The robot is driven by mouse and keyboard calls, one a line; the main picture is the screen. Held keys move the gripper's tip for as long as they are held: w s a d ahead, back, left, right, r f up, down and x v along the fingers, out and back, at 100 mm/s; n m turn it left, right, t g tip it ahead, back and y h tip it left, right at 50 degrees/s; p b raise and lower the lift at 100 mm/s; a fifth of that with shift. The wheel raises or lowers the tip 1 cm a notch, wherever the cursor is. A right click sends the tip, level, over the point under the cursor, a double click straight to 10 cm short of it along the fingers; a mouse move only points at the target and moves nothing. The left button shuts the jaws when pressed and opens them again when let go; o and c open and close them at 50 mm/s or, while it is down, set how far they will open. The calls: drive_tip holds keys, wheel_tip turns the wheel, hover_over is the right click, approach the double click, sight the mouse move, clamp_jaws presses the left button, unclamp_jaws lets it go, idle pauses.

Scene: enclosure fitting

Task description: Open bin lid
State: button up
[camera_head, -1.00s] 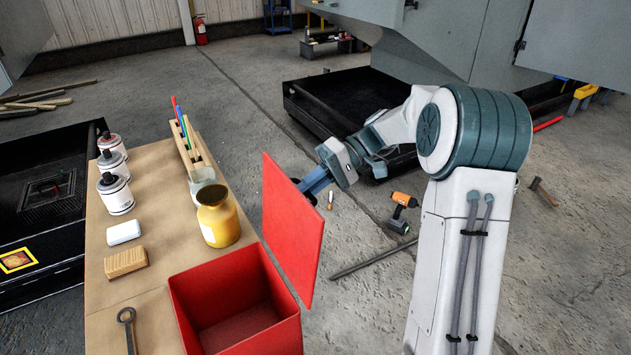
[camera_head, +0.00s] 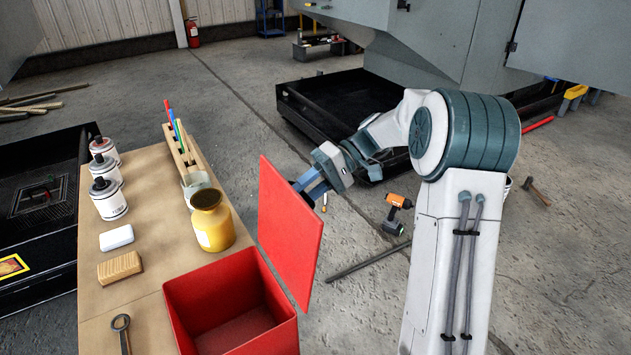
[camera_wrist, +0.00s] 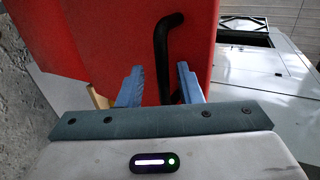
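The red bin (camera_head: 180,306) stands at the right front corner of the workbench, with its top open and its inside showing. Its red lid (camera_head: 287,232) stands raised, near upright, along the bin's right side. In the wrist view, the lid's red face (camera_wrist: 110,40) carries a black bar handle (camera_wrist: 161,50). My gripper (camera_wrist: 158,88) is open, with its two blue fingers apart on either side of the handle's lower part and gaps showing. In the head view, my gripper (camera_head: 309,187) is behind the lid's right edge, its fingertips partly hidden by the lid.
The workbench (camera_head: 150,240) holds a yellow jar (camera_head: 213,228), several white bottles, a wooden block, a white block and a wrench (camera_head: 122,330). A pen rack stands at its far edge. An orange drill (camera_head: 396,205) and a metal bar lie on the floor at right.

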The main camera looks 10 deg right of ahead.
drive_tip(key=v, duration=1.3)
drive_tip(key=shift+d+p, duration=0.3)
drive_tip(key=shift+p, duration=0.15)
drive_tip(key=shift+f, duration=0.1)
